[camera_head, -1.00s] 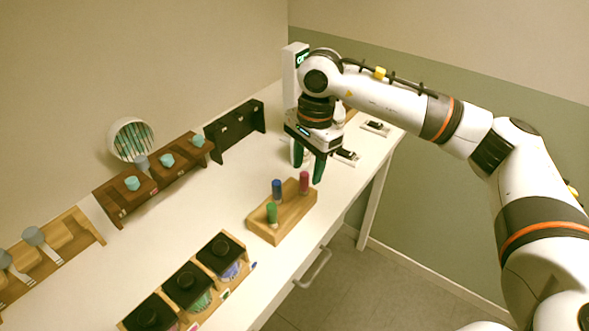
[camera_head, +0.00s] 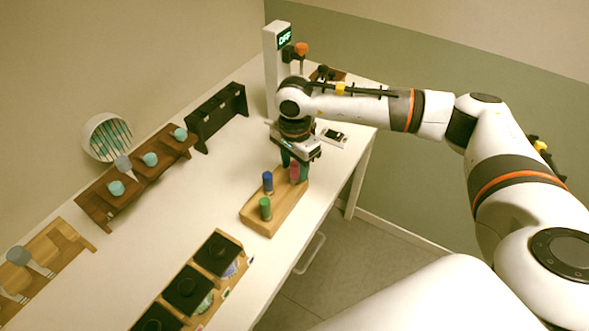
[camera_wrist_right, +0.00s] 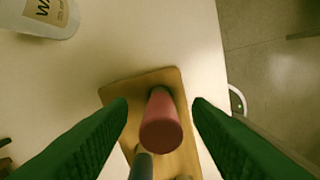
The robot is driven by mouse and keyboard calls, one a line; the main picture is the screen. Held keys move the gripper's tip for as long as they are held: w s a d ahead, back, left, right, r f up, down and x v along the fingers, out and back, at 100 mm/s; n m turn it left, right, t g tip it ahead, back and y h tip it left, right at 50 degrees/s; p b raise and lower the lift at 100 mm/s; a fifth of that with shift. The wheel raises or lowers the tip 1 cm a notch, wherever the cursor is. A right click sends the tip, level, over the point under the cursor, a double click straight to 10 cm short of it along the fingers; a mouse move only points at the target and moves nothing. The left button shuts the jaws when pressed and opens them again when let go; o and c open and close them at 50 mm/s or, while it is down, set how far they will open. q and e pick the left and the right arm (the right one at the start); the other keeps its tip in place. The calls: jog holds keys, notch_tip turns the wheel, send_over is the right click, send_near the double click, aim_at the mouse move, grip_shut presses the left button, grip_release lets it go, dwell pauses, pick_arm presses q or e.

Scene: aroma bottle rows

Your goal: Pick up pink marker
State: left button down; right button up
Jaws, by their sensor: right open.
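The pink marker (camera_head: 295,172) stands upright at the far end of a wooden block (camera_head: 262,222) on the white table. In the right wrist view the pink marker (camera_wrist_right: 160,122) shows from above, between the two green fingers. My right gripper (camera_head: 295,166) is open and straddles the marker, with a gap on each side in the wrist view (camera_wrist_right: 160,112). A blue marker (camera_head: 267,183) and a green marker (camera_head: 265,208) stand in the same block. The left gripper is not in view.
Black-lidded boxes (camera_head: 187,290) sit at the near front. A brown rack with teal-capped bottles (camera_head: 140,178) and a black rack (camera_head: 215,116) stand along the wall. A white bottle (camera_wrist_right: 40,15) is near the block. The table's right edge is close.

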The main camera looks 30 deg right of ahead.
jog(key=shift+s+f, duration=0.1)
jog(key=shift+f, duration=1.1)
grip_shut()
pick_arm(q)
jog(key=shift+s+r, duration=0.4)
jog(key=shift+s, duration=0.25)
pick_arm(e)
jog(key=shift+r, duration=0.15)
